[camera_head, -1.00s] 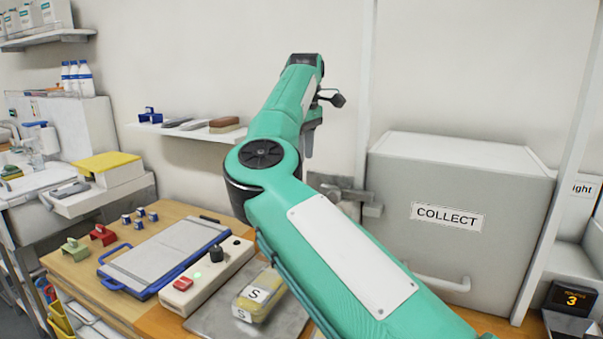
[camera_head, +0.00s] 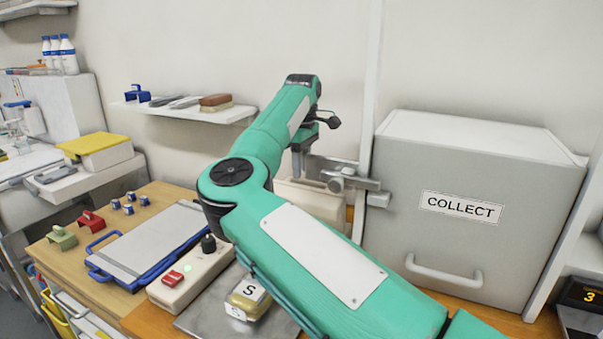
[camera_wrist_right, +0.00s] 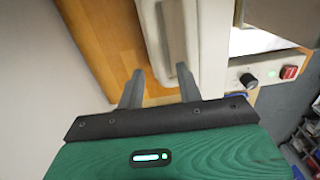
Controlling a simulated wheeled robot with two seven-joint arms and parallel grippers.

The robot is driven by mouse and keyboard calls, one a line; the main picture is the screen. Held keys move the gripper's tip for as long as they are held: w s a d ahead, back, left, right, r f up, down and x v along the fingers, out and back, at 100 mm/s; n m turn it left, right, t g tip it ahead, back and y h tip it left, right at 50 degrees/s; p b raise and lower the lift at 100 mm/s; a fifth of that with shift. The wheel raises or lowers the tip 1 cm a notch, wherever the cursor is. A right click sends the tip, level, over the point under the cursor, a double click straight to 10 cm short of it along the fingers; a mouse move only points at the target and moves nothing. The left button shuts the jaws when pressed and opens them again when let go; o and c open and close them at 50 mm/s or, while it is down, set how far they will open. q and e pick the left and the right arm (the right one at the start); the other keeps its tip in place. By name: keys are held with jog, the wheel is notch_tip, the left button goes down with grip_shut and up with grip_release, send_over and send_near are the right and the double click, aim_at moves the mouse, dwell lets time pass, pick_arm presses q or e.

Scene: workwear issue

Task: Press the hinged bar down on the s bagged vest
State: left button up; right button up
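The bagged vest (camera_head: 249,292), yellowish under clear wrap with white S labels, lies on a grey metal plate (camera_head: 205,318). Beside it is a cream control box (camera_head: 182,292) with a black knob, red button and green light. A cream block (camera_head: 318,198) stands behind my right arm and may carry the hinged bar; the arm hides much of it. My right gripper (camera_head: 298,163) is at this block, above and behind the vest. In the right wrist view, its fingers (camera_wrist_right: 160,88) are apart, with the end of a cream bar-like part (camera_wrist_right: 172,35) just beyond them. My left gripper is not visible.
A grey COLLECT box (camera_head: 475,215) with a handle stands right of the arm. A metal bracket (camera_head: 350,180) projects from its left side. A blue-edged board (camera_head: 150,240) and small coloured clips lie left on the wooden table. A wall shelf (camera_head: 190,110) is behind.

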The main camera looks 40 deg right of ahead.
jog(key=shift+f, duration=1.2)
grip_shut()
